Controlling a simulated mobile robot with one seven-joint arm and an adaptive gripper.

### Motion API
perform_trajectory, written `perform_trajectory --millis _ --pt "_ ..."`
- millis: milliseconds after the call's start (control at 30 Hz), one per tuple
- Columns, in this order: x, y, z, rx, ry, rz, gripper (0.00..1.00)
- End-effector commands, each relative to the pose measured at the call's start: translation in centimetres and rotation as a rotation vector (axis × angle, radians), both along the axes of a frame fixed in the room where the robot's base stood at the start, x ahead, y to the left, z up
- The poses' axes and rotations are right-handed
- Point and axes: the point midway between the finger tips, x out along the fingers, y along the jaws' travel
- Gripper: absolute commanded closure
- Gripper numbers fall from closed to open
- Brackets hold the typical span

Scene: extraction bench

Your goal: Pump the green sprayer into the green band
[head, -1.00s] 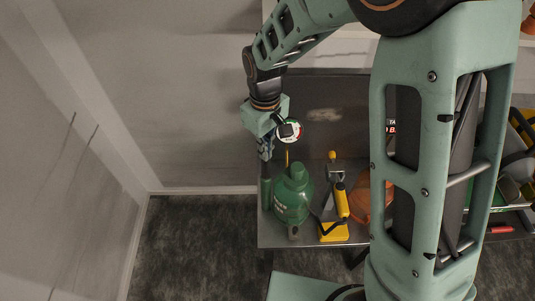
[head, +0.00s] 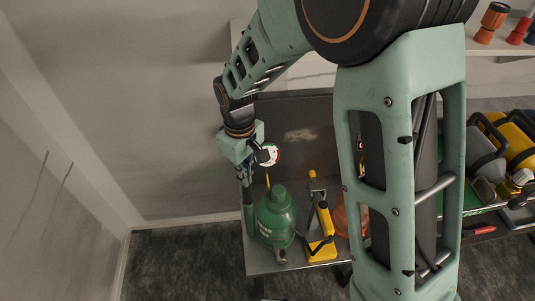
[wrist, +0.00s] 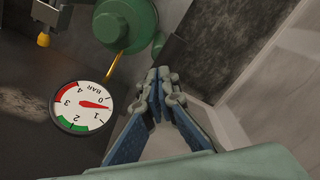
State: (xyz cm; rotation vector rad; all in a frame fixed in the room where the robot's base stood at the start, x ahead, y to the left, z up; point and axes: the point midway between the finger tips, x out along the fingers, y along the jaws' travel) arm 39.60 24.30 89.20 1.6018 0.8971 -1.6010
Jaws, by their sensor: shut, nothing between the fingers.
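The green sprayer (head: 276,220) stands upright near the front left corner of the dark bench. Its rounded body also shows at the top of the wrist view (wrist: 128,24). A round white gauge (head: 268,155) sits on a thin yellow stem. In the wrist view the gauge dial (wrist: 84,107) has a green band, a red band and a red needle between 0 and 1, outside the green band. My gripper (head: 243,179) is above and left of the sprayer body, beside the gauge. In the wrist view its fingertips (wrist: 165,82) meet, with nothing between them.
The floor left of the bench is clear.

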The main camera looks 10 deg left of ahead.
Motion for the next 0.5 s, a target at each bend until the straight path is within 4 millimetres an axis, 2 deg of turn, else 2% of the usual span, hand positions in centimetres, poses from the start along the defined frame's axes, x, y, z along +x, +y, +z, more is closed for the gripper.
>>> perform_trajectory --millis 500 --pt "-0.1 -0.1 -4.2 -0.001 0.002 0.000 1.00"
